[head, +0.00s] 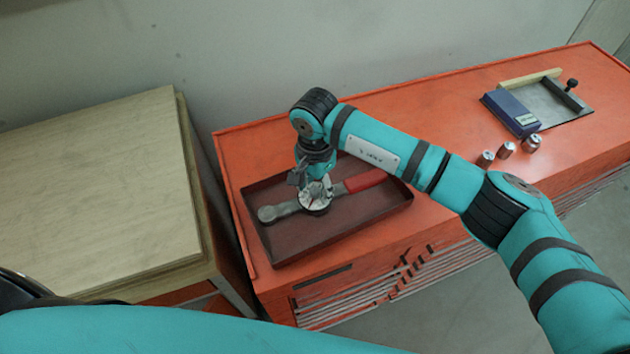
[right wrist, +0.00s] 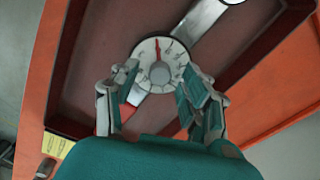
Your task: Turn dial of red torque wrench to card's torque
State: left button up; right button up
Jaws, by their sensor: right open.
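The torque wrench lies in a dark red tray (head: 285,245). It has a silver shaft (head: 278,211) and a red handle (head: 366,181). Its round white dial (right wrist: 148,52) has dark marks, a grey centre knob (right wrist: 159,73) and a red pointer towards the top of the right wrist view; the numbers are too small to read. My right gripper (head: 314,184) points down over the dial. In the right wrist view its open fingers (right wrist: 162,95) stand either side of the dial's near edge; contact cannot be told. My left gripper is out of view.
A yellow card (right wrist: 58,146) lies outside the tray; its text is unreadable. Several small metal cylinders (head: 506,150), a blue box (head: 511,112) and a grey plate fixture (head: 560,108) stand on the orange cabinet (head: 430,95). A wooden-topped cabinet (head: 95,190) is at left.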

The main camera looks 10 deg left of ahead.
jog(key=shift+f, duration=0.2)
grip_shut()
dwell(0.3)
